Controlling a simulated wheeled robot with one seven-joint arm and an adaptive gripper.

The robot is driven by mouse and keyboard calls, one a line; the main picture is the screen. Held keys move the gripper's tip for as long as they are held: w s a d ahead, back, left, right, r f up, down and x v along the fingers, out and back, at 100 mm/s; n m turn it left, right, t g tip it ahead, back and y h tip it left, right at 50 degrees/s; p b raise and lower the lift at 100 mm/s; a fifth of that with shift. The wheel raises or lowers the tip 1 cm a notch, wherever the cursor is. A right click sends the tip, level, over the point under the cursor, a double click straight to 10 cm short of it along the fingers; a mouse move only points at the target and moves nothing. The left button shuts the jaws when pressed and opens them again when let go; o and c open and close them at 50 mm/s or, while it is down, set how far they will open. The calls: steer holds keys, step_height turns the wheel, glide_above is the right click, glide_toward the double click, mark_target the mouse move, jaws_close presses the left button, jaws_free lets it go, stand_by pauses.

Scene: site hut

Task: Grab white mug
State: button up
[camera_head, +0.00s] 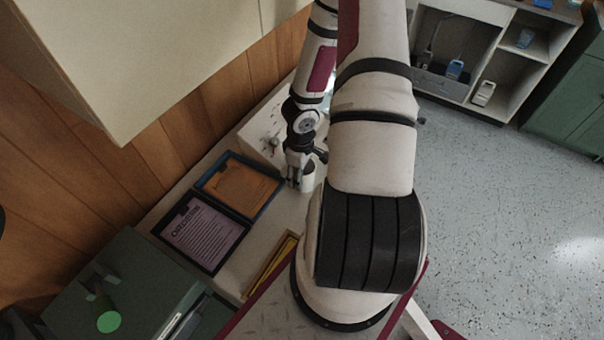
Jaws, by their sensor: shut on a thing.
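A white mug (308,178) stands on the pale counter, just left of my arm's large links. Only part of it shows, with a dark inside at its top. My gripper (294,180) points down at the mug's left side and is shut on it, seemingly at the rim or wall. The fingertips are small and partly merge with the mug, so the exact contact is hard to make out. My arm hides the counter to the right of the mug.
An orange-brown tray or frame (238,187) and a dark clipboard with a printed sheet (201,232) lie left of the mug. A white box (268,125) stands behind. A yellow-edged item (271,263) lies in front. A wall cabinet (140,60) overhangs at upper left.

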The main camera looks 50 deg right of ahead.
steer(key=shift+r, duration=0.1)
steer(key=shift+r, duration=1.65)
steer(key=shift+s+a+b, duration=0.25)
steer(key=shift+s+b, duration=0.15)
steer(key=shift+s, duration=0.15)
steer(key=shift+s+a+b, duration=0.2)
steer(key=shift+s+b, duration=0.15)
steer(key=shift+s, duration=0.2)
steer(key=s+a+p, duration=0.2)
steer(key=s+p, duration=0.1)
steer(key=s, duration=0.3)
steer(key=s+a+r+p, duration=0.1)
steer(key=s+a+p, duration=0.2)
steer(key=s, duration=0.3)
steer(key=shift+s+a+r+p, duration=0.2)
steer(key=shift+a+r+p, duration=0.1)
steer(key=shift+p, duration=0.45)
